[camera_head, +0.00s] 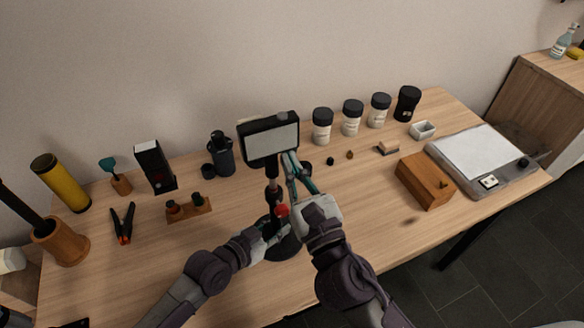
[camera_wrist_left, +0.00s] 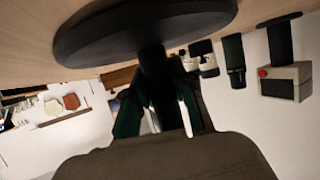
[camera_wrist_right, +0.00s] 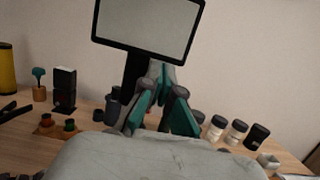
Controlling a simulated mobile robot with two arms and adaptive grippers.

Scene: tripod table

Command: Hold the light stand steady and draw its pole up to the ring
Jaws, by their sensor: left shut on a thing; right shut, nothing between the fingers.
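The light stand has a black-framed rectangular lamp head (camera_head: 272,146), a dark pole (camera_head: 272,188) and a round black base (camera_head: 284,250) on the table. A red part (camera_head: 283,210) shows low on the stand. My left gripper (camera_head: 268,231) is shut on the stand's lower column, just above the base; the left wrist view shows the dark column (camera_wrist_left: 155,65) between its fingers. My right gripper (camera_head: 289,158) is shut and empty, just below the lamp head, beside the pole. I cannot make out the ring.
Behind stand a dark grinder-like object (camera_head: 221,155) and several black-lidded jars (camera_head: 322,128). A wooden box (camera_head: 425,182) and a flat grey device (camera_head: 482,158) lie at right. A clamp (camera_head: 123,222) and a wooden holder (camera_head: 188,209) are at left. Table between stand and box is mostly clear.

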